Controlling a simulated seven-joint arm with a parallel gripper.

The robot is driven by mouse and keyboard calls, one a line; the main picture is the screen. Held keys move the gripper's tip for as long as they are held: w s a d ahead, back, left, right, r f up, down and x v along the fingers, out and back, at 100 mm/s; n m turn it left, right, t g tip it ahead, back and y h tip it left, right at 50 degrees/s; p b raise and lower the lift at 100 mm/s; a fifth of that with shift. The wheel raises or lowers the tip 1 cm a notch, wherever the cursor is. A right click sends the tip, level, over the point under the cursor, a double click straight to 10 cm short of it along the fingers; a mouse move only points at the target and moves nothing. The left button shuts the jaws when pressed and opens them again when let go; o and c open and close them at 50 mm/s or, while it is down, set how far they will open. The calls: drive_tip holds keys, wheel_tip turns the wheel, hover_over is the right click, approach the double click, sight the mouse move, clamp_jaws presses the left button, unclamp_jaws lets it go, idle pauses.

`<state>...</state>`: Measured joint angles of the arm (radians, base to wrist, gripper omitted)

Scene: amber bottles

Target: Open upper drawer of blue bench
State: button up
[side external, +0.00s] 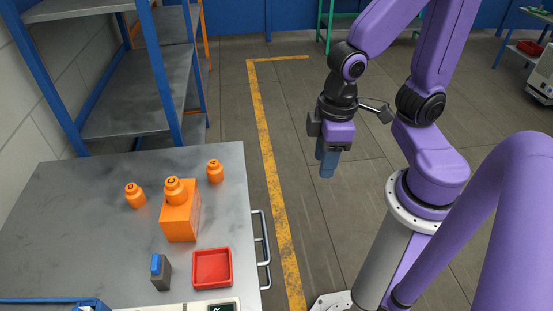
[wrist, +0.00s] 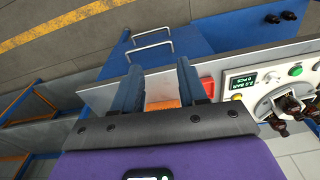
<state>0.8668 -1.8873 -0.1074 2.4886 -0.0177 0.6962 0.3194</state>
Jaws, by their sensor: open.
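The blue bench shows its grey metal top (side external: 80,215) at left in the side external view. Two silver bar handles (side external: 265,245) stick out from its right side; the drawer fronts are hidden from this camera. In the wrist view the blue front (wrist: 188,42) carries two handles, one nearer the bench top (wrist: 150,50) and one farther down (wrist: 153,31). No drawer visibly stands out. My gripper (side external: 328,160) is open and empty, in the air to the right of the bench, apart from the handles. Its two blue fingers (wrist: 160,88) point toward the bench in the wrist view.
On the bench stand a large orange bottle (side external: 180,215), two small orange bottles (side external: 135,196) (side external: 215,171), a red tray (side external: 212,268) and a grey-blue block (side external: 161,272). The floor beside the handles is clear.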

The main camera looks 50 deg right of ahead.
drive_tip(key=s+d+r+n, duration=0.2)
drive_tip(key=s+r+n, duration=0.1)
drive_tip(key=s+n, duration=0.1)
drive_tip(key=n+t+y, duration=0.1)
drive_tip(key=n, duration=1.4)
hover_over(266, 232)
drive_tip(key=s+d, duration=0.2)
drive_tip(key=d, duration=0.1)
wheel_tip(266, 232, down, 20)
drive_tip(key=f, duration=0.1)
drive_tip(key=a+f, duration=0.1)
drive_tip(key=f, duration=0.4)
drive_tip(key=w+a+f, duration=0.1)
drive_tip(key=f, duration=0.5)
drive_tip(key=w+a+f, duration=0.1)
drive_tip(key=f, duration=0.4)
drive_tip(key=shift+f, duration=0.25)
drive_tip(key=shift+c, duration=0.2)
drive_tip(key=shift+s+d, duration=0.1)
clamp_jaws()
